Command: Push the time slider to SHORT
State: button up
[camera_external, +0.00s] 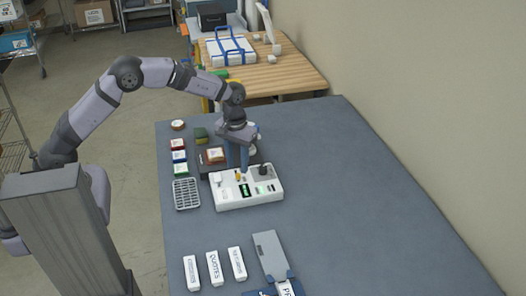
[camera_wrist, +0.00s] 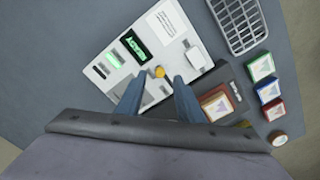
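The white control panel (camera_external: 225,200) lies on the table and also shows in the wrist view (camera_wrist: 95,45). It carries lit green displays (camera_wrist: 132,45), a small yellow knob (camera_wrist: 159,71), a white block-like control (camera_wrist: 195,58) and a dark control (camera_external: 262,170). The labels are too small to read, so I cannot tell which control is the time slider or where SHORT is. My gripper (camera_wrist: 158,78) points down over the panel's back part, its two blue fingers apart with nothing held. In the wrist view the yellow knob appears between the fingertips; contact cannot be told.
A dark machine body with a brown-topped block (camera_external: 215,155) stands behind the panel. A grey wire basket (camera_external: 186,194) and small coloured boxes (camera_external: 179,156) are at left. White labelled blocks (camera_external: 214,268) and a grey tray (camera_external: 270,255) lie in front. The table's right side is clear.

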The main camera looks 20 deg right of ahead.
aim_at(238, 174)
jog(key=shift+f+p, duration=0.45)
jog(key=shift+f, duration=1.25)
jog(key=shift+c, duration=0.7)
grip_shut()
jog(key=shift+w, duration=2.3)
jog(key=shift+o, duration=0.7)
grip_release()
jog(key=shift+r, duration=0.1)
jog(key=shift+s, duration=0.1)
notch_tip(238, 174, up, 7)
jog(key=b, duration=0.2)
jog(key=shift+r, duration=0.15)
